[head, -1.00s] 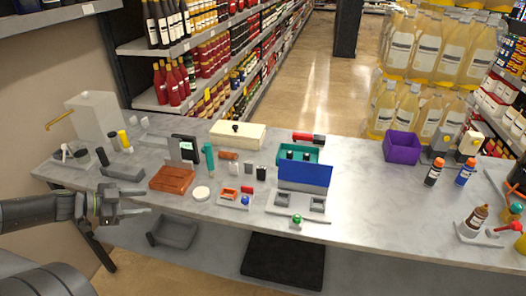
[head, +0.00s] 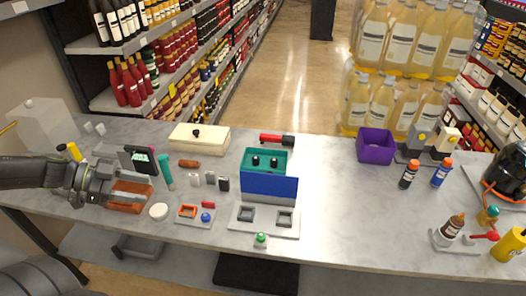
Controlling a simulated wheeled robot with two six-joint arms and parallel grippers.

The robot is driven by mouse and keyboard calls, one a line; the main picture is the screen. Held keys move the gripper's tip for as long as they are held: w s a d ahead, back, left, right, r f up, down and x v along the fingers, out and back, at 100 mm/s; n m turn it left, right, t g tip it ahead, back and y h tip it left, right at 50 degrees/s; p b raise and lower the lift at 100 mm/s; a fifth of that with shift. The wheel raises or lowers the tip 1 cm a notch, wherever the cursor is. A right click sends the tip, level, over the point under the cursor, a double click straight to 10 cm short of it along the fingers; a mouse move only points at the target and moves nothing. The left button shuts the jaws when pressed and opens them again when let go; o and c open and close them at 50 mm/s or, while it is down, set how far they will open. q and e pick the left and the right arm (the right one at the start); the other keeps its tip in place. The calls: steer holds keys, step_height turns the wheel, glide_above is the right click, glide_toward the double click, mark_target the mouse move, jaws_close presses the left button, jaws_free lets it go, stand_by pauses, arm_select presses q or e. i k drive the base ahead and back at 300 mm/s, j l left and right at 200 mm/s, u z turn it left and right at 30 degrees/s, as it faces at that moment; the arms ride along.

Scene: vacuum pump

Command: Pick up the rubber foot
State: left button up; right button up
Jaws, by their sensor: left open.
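My left gripper (head: 150,194) is open, its two fingers pointing right above the orange-brown tray (head: 125,208). The gripper and arm cover part of that tray, and I see nothing held between the fingers. I cannot tell for sure which piece is the rubber foot. Two small dark round pieces (head: 256,161) stand in the teal tray (head: 249,170) behind the blue panel (head: 268,184), well to the right of the gripper. Small dark and white blocks (head: 223,184) stand nearer to it. My right gripper is not in view.
A cream box (head: 199,138) stands behind. The table's front middle (head: 345,235) is clear. A purple bin (head: 375,146) stands back right.

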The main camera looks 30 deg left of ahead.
mark_target(255, 159)
steer(key=i, duration=1.05)
